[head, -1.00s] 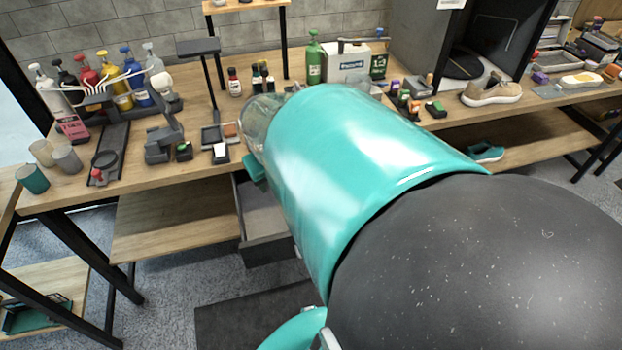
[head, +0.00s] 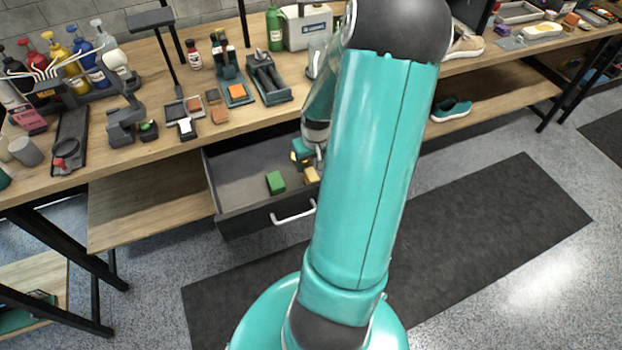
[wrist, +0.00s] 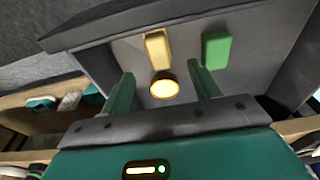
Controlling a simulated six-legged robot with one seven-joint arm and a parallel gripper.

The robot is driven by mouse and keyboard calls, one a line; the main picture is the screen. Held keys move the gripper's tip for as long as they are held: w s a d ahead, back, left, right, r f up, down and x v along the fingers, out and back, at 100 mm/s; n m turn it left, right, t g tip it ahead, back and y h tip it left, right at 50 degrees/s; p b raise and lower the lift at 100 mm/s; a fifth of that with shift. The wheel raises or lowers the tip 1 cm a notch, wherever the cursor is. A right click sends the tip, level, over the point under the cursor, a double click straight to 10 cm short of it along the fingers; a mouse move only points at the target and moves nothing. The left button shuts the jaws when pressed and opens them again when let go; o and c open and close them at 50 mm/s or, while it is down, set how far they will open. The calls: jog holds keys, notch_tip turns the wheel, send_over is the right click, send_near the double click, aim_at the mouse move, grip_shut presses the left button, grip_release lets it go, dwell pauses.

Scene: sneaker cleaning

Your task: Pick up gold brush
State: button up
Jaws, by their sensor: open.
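The gold brush (head: 311,175) lies in the open drawer, partly hidden by my arm in the head view. In the wrist view the gold brush (wrist: 157,50) is a yellow block on the drawer floor, ahead of my fingertips. My gripper (wrist: 161,70) is open and empty, with one green finger on each side of the line to the brush. A bright round yellow patch (wrist: 163,86) shows between the fingers; I cannot tell what it is. In the head view my gripper (head: 302,152) is at the drawer, mostly hidden.
A green brush (head: 275,183) lies left of the gold one; in the wrist view it is at right (wrist: 216,50). The grey drawer walls (head: 208,182) surround both. The drawer handle (head: 293,213) faces the front. The wooden bench (head: 190,140) above holds bottles and tools.

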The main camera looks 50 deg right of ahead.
aim_at(312, 174)
jog(key=f, duration=0.6)
jog(key=w+f, duration=0.1)
jog(key=f, duration=0.2)
jog(key=shift+d+f, duration=0.2)
jog(key=shift+d, duration=0.2)
jog(key=c, duration=1.1)
